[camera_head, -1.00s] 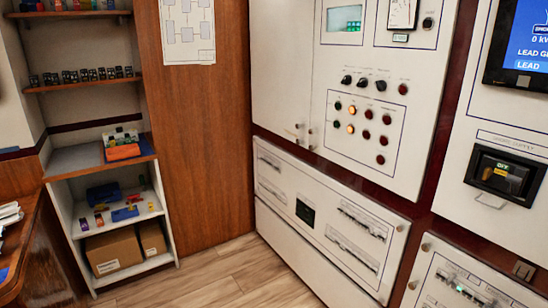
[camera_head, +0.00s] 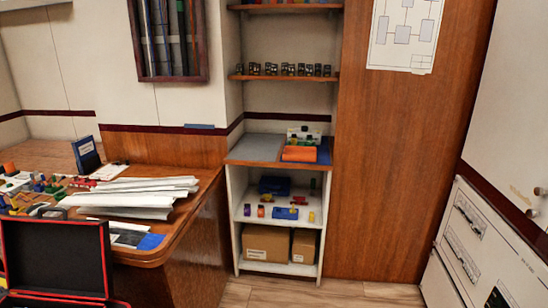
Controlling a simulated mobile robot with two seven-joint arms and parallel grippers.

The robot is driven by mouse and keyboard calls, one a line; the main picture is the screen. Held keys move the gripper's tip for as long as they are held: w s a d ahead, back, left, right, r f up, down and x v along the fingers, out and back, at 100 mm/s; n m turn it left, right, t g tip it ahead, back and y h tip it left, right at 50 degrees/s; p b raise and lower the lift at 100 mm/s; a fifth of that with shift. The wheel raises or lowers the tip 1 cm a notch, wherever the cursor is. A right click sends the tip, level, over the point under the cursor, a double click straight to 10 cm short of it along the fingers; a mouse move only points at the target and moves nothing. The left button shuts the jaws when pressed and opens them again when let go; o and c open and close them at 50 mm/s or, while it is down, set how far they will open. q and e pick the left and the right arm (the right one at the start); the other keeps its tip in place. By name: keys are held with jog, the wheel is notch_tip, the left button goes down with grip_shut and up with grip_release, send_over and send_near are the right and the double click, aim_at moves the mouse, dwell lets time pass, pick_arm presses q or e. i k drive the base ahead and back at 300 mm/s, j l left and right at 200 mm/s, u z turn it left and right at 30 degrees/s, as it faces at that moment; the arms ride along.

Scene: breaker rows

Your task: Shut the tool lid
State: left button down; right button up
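A black tool case with red edging stands at the lower left on the wooden desk. Its lid (camera_head: 55,258) is raised upright and open, with the dark inner or outer face toward me. The case's lower part is mostly cut off by the bottom edge of the picture, so its contents are hidden. Neither of my grippers is in view.
The wooden desk (camera_head: 190,225) holds a stack of papers (camera_head: 140,195), a blue binder (camera_head: 86,155) and several small coloured parts. A shelf unit (camera_head: 238,225) with boxes stands behind it. Bare floor (camera_head: 340,295) shows at bottom centre; white cabinets (camera_head: 480,255) stand right.

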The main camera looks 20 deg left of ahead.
aim_at(64, 257)
jog(key=i+u, duration=0.3)
jog(key=u, duration=0.15)
jog(key=i+l+u, duration=0.15)
jog(key=i+u, duration=0.15)
jog(key=u, duration=0.15)
jog(key=i+l+u, duration=0.25)
jog(key=u, duration=0.15)
